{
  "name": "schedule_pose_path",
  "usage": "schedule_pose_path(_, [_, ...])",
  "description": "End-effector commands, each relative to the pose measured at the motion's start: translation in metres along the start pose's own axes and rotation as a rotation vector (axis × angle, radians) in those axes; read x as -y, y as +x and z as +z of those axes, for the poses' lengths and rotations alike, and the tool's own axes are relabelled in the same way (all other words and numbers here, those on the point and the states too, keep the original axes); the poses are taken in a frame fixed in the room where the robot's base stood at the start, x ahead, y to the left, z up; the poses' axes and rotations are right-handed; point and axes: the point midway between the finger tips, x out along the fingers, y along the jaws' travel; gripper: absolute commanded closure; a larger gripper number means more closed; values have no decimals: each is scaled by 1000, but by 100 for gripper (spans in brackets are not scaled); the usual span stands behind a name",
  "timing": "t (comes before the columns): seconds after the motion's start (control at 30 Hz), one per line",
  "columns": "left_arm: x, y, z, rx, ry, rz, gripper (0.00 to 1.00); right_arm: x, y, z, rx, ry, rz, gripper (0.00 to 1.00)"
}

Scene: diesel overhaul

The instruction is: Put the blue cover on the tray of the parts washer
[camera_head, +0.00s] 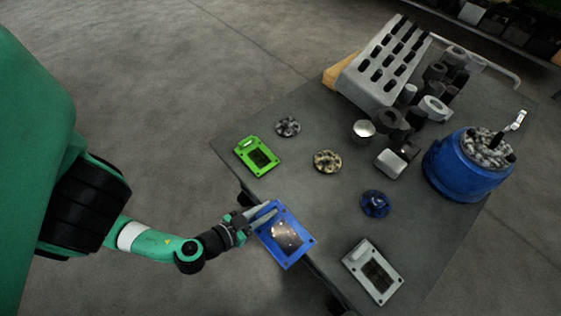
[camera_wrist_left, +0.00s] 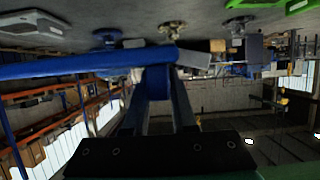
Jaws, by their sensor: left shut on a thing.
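The blue cover (camera_head: 285,236), a flat plate with a dark window and corner holes, is at the table's left edge in the head view, partly over the edge. My left gripper (camera_head: 262,213) is shut on its upper left side. In the left wrist view the cover (camera_wrist_left: 60,67) shows nearly edge-on as a blue strip across the picture, with my left gripper's fingers (camera_wrist_left: 158,95) at it. The cover appears to be held above the tabletop. I cannot make out a parts washer or its tray in these views. My right gripper is not in view.
On the grey table (camera_head: 325,205) lie a green cover (camera_head: 257,154), a grey cover (camera_head: 372,272), a blue flanged part (camera_head: 375,204) and other round parts. A blue bucket (camera_head: 465,170) stands at the right. A slotted grey rack (camera_head: 385,65) and dark cylinders fill the back.

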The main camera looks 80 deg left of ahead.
Motion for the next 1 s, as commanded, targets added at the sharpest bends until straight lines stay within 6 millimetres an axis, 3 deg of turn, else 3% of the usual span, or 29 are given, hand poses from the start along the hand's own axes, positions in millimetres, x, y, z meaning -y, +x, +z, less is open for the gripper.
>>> schedule_pose_path(0.37, [4, 4, -5, -4, -18, -34, 100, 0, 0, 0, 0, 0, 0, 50])
schedule_pose_path(0.57, [9, 23, -27, -8, -64, -124, 100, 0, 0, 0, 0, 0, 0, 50])
schedule_pose_path(0.67, [7, 42, -35, -12, -87, -163, 100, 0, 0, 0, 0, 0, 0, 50])
schedule_pose_path(0.77, [-7, 60, -42, -18, -87, -157, 100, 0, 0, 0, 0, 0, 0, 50])
schedule_pose_path(1.0, [-72, 80, -78, -10, -10, 5, 100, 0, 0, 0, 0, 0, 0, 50])
